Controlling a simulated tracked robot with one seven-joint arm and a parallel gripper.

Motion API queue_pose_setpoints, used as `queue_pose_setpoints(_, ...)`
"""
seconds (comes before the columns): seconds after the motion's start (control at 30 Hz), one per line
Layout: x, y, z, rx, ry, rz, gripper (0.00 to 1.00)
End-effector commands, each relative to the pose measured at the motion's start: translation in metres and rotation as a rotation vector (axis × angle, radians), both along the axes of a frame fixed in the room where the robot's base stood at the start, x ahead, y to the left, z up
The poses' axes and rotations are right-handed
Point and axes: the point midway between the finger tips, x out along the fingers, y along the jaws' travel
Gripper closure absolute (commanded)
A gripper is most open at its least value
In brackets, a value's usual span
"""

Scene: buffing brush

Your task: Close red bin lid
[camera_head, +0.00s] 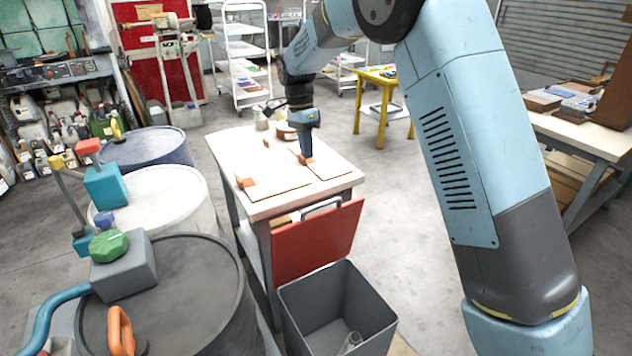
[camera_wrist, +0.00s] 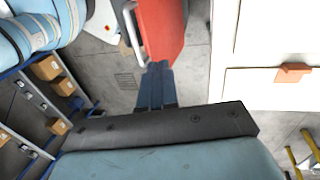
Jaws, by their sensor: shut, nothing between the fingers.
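The red bin lid (camera_head: 318,240) stands open and tilted up at the rear of the grey bin (camera_head: 338,310), against the side of the white-topped table. The bin's inside is visible, with a small clear item at the bottom. My gripper (camera_head: 305,152) points down and appears over the table top in the head view, apart from the lid; its exact height is hard to tell. In the wrist view my gripper (camera_wrist: 157,68) has its blue fingers together and empty. A red surface (camera_wrist: 162,30) lies beyond the fingertips; I cannot tell for sure that it is the lid.
The white table (camera_head: 275,205) carries boards with orange pieces (camera_head: 246,182). Large drums (camera_head: 160,195) stand left of the bin, with a grey box and a green knob on them. A yellow stool (camera_head: 383,85) stands behind. Floor to the right of the bin is largely clear.

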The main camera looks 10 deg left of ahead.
Motion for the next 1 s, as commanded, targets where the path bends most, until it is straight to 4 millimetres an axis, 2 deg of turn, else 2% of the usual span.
queue_pose_setpoints(0.17,-0.004,-0.003,-0.017,-0.002,0.002,-0.001,1.00)
queue_pose_setpoints(0.63,-0.018,-0.016,-0.096,-0.002,0.002,-0.002,1.00)
queue_pose_setpoints(0.8,-0.036,-0.029,-0.103,0.000,0.001,-0.002,1.00)
queue_pose_setpoints(1.0,-0.046,-0.037,-0.108,0.000,0.000,-0.001,1.00)
